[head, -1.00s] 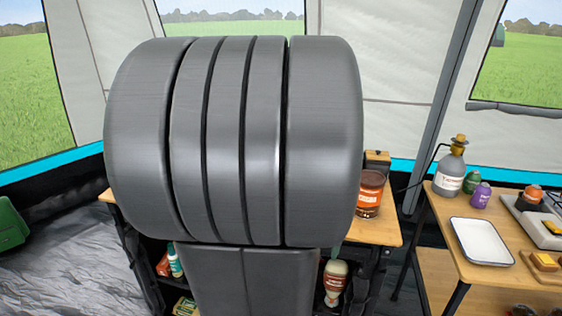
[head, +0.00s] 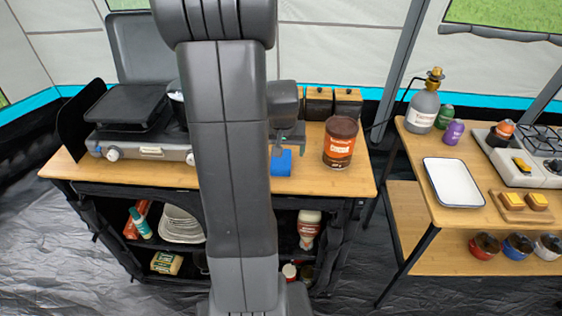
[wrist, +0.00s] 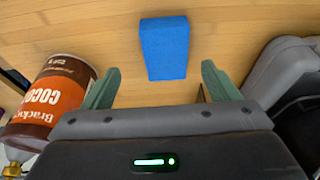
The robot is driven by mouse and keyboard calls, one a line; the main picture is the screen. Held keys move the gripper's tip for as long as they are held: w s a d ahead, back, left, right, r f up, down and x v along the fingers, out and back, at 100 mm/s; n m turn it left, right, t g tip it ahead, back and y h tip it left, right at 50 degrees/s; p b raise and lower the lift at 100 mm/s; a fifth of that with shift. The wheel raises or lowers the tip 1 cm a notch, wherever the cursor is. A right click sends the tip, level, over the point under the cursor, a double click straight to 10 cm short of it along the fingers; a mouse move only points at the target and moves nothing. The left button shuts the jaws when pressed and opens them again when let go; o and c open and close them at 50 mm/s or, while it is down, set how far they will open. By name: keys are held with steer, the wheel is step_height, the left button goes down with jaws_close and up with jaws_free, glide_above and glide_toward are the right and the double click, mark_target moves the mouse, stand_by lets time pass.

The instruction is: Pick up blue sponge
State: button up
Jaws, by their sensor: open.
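The blue sponge (head: 281,163) lies on the wooden top of the left table, just right of my arm in the head view. In the wrist view the blue sponge (wrist: 164,48) is a plain blue block on the wood, beyond and between the fingertips. My gripper (wrist: 158,82) is open and empty, with its two green fingers apart. The fingers do not touch the sponge. In the head view my arm hides part of the table, and the gripper is mostly hidden behind the arm beside the sponge.
A brown cocoa tin (head: 340,143) stands right of the sponge; it also shows close to the left finger in the wrist view (wrist: 52,95). A camp stove (head: 140,135) is on the left. Wooden-lidded canisters (head: 318,103) stand behind. A white tray (head: 453,182) is on the right table.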

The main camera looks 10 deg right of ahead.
mark_target(281, 160)
steer(key=shift+w+a+p+x, duration=0.15)
steer(key=shift+p+x, duration=0.05)
steer(key=shift+x, duration=1.1)
steer(key=shift+w+a+p+x, duration=0.15)
steer(key=shift+x, duration=1.1)
steer(key=shift+w+f, duration=0.2)
steer(key=shift+f, duration=0.4)
steer(key=shift+f, duration=0.15)
steer(key=shift+c, duration=0.4)
steer(key=c, duration=1)
steer(key=shift+r, duration=0.25)
steer(key=shift+c, duration=0.2)
